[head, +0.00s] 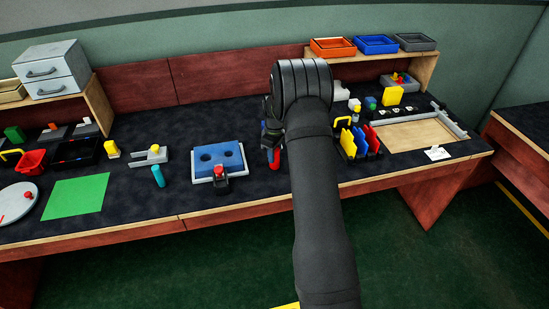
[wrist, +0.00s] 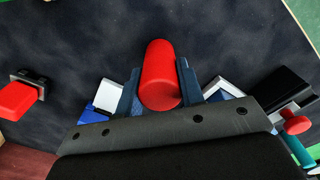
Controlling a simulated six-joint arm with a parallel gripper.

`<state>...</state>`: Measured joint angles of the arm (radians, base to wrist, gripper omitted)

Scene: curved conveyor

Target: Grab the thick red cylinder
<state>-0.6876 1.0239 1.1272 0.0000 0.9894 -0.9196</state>
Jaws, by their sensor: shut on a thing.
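The thick red cylinder (wrist: 160,72) stands between the two fingers of my gripper (wrist: 158,92) in the wrist view. Both dark blue-grey fingers press against its sides, so my gripper is shut on it. In the head view, the red cylinder (head: 274,159) shows just below my gripper (head: 270,141), mostly hidden by my arm. Whether its lower end touches the dark table top cannot be told.
A blue block with two holes (head: 218,158) sits left of my gripper, with a red-topped black device (head: 220,174) before it. A rack of coloured plates (head: 360,142) is to the right.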

